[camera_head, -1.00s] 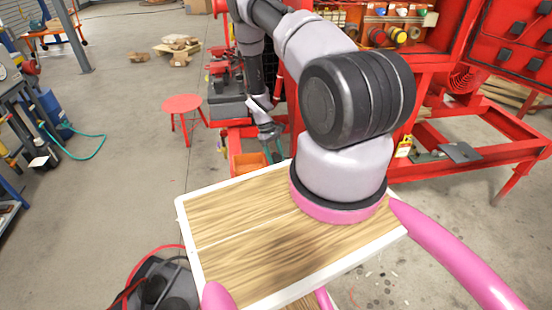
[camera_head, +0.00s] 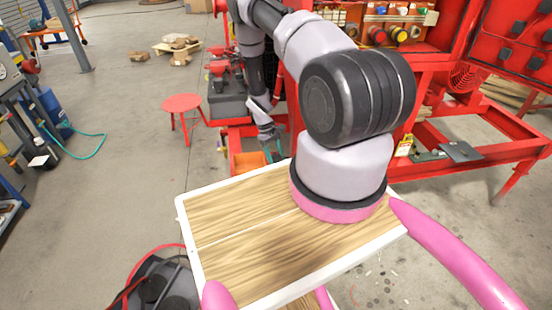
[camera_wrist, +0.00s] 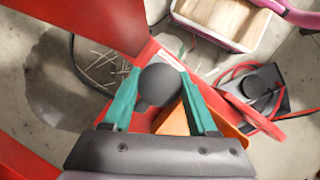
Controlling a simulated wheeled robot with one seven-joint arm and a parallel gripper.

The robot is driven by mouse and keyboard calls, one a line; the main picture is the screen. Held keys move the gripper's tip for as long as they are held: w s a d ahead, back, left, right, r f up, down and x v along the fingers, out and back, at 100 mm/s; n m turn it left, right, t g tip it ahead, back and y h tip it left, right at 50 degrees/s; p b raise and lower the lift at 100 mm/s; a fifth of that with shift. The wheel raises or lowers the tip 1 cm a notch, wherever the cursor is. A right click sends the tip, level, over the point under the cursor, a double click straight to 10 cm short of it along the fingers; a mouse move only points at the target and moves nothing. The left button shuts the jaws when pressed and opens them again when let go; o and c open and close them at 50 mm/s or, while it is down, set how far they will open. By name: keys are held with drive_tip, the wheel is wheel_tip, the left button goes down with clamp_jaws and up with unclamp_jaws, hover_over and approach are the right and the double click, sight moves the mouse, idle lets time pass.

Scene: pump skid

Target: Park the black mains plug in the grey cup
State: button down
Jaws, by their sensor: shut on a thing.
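My gripper (camera_wrist: 161,98) has two teal fingers on either side of a dark, rounded piece, which looks like the black mains plug (camera_wrist: 160,86), and it is shut on it. In the head view my gripper (camera_head: 275,150) hangs low by the red bench, beside an orange bin, and the plug is too small to tell there. The plug's far side is hidden. I cannot make out the grey cup for certain in either view.
The orange bin (camera_head: 249,165) is close by my gripper; it also shows beneath it in the wrist view (camera_wrist: 176,121). Red frame bars (camera_wrist: 92,22) run close past the fingers. A red stool (camera_head: 182,104) stands left on open floor.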

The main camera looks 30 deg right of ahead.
drive_tip(key=shift+f, duration=1.35)
drive_tip(key=shift+c, duration=0.6)
unclamp_jaws()
drive_tip(key=v, duration=1)
drive_tip(key=shift+r, duration=0.4)
drive_tip(key=shift+w, duration=0.15)
